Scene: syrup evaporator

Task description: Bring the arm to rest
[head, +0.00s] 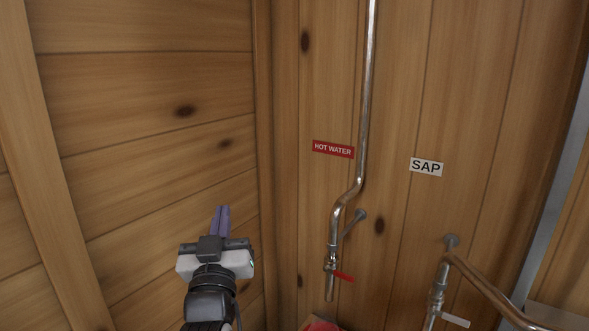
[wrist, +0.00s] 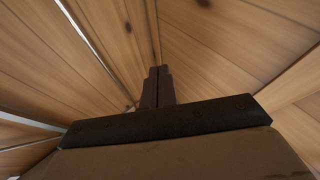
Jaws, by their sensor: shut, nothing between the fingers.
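My gripper (head: 222,212) is at the lower left of the head view, raised in front of the wooden wall. Its fingers point up and are together, with nothing between them. In the wrist view the shut fingers (wrist: 158,72) stand at the middle, against wooden boards. My arm comes up from the bottom edge of the head view; most of it is out of view.
A metal hot water pipe (head: 366,110) with a red-handled valve (head: 331,263) runs down the wall right of my gripper. A sap pipe (head: 486,286) with a pale-handled valve is at the lower right. Something red (head: 320,324) shows at the bottom edge.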

